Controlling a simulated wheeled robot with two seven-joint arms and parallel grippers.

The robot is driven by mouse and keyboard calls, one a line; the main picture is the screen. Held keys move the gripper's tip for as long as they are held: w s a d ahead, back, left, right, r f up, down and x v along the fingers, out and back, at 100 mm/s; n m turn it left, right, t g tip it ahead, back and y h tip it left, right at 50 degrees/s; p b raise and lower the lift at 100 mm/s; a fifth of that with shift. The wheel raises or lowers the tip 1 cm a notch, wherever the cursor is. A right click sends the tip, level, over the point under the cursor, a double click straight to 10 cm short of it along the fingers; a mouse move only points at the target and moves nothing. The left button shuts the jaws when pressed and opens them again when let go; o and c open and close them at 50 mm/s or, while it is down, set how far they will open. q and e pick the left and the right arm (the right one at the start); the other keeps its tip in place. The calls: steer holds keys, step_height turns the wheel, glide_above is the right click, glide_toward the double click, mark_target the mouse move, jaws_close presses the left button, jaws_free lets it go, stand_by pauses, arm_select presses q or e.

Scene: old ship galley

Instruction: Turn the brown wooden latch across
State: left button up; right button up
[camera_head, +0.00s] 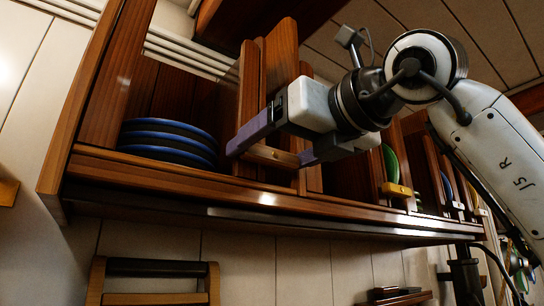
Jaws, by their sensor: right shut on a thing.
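The brown wooden latch (268,154) is a short bar on the front of the wooden plate rack (170,172), with a small brass-coloured pin near its middle. It lies roughly level, in front of the upright dividers. My right gripper (270,156) reaches in from the right, with one purple finger at the latch's left end and the other at its right end. It is shut on the latch. The fingers hide parts of the latch's ends. My left gripper is not in view.
Dark plates with blue rims (165,140) are stacked in the left compartment. Further right, a green plate (389,164) stands behind a yellow latch (396,189). A wooden frame (155,298) hangs below the rack. The wall under the rack is mostly clear.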

steer(key=o, duration=0.8)
steer(key=shift+c, duration=0.2)
steer(key=shift+d, duration=0.1)
steer(key=shift+s+d, duration=0.15)
steer(key=shift+s, duration=0.1)
steer(key=b+v, duration=0.3)
steer(key=v, duration=0.6)
steer(key=shift+s+d, duration=0.2)
steer(key=shift+s, duration=0.1)
